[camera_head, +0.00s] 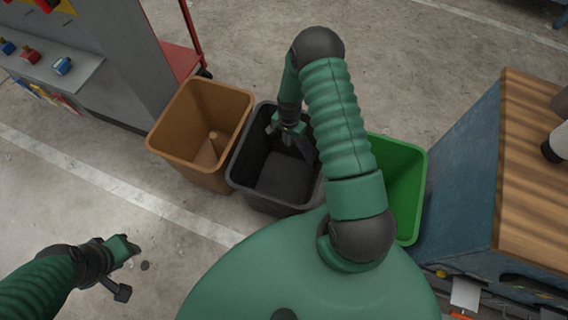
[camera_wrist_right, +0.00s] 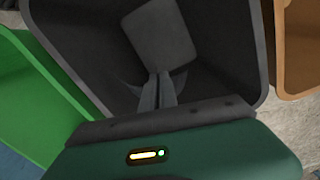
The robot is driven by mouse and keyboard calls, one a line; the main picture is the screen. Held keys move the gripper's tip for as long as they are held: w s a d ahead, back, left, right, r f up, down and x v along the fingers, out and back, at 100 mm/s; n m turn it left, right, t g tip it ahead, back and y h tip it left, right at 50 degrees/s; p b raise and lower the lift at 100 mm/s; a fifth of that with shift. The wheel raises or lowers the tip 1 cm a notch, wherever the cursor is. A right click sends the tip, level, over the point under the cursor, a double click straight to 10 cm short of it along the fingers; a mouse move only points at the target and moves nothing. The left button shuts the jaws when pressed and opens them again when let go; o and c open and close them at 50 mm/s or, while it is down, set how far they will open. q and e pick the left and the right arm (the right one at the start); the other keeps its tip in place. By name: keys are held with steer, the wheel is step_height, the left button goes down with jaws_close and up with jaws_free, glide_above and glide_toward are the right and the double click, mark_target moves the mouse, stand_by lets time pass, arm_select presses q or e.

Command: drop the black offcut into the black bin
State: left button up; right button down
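The black bin (camera_head: 238,172) stands on the floor between two other bins, its mouth facing up. My right gripper (camera_head: 290,135) reaches down into its mouth from above. In the right wrist view the fingers (camera_wrist_right: 157,88) are close together above the bin's floor. A dark curved piece, seemingly the black offcut (camera_wrist_right: 130,78), sticks out on both sides of the fingertips and looks gripped, though it is hard to tell from the dark bin. My left gripper (camera_head: 125,268) is low at the left, away from the bins; its finger gap is unclear.
A brown bin (camera_head: 180,140) stands left of the black bin and a green bin (camera_head: 405,175) right of it. A wood-topped bench (camera_head: 535,180) is at the right. A grey cabinet (camera_head: 120,60) stands at upper left.

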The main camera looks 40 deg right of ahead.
step_height(320, 180, down, 6)
steer(key=b, duration=0.4)
steer(key=shift+a+r+b, duration=0.1)
steer(key=shift+r+b, duration=0.1)
steer(key=shift+b, duration=0.2)
steer(key=c, duration=2)
jaws_free()
steer(key=shift+c, duration=0.2)
steer(key=o, duration=0.5)
steer(key=shift+c, duration=0.2)
steer(key=shift+o, duration=0.3)
steer(key=o, duration=0.6)
steer(key=shift+c, duration=0.2)
steer(key=o, duration=0.7)
